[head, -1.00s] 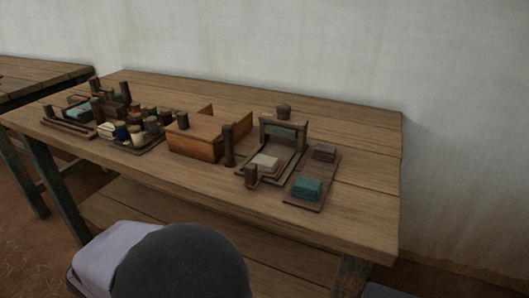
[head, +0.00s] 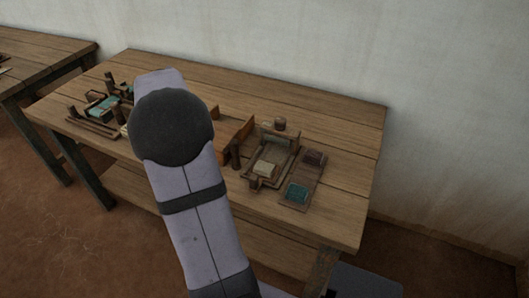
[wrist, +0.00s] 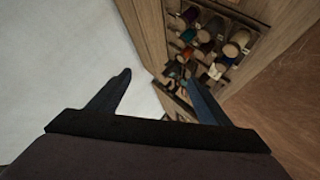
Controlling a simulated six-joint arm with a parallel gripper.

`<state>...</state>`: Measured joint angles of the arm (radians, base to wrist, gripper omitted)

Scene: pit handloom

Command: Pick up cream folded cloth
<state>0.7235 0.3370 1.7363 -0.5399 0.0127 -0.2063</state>
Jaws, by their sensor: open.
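The cream folded cloth (head: 264,169) lies on a small wooden frame tray (head: 283,166) on the right half of the table in the head view. My gripper (wrist: 160,92) shows in the wrist view with its two dark fingers spread apart and nothing between them. It points toward the spool rack (wrist: 215,45) and the white wall, away from the cloth. The cloth is not visible in the wrist view. In the head view my raised arm hides the gripper and part of the table's left half.
A flat board (head: 303,184) with a teal folded cloth (head: 297,193) and a dark brown one (head: 314,157) lies right of the cream cloth. A wooden box (head: 236,132) and a dark post (head: 236,154) stand on its left. The table's right end (head: 345,170) is bare.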

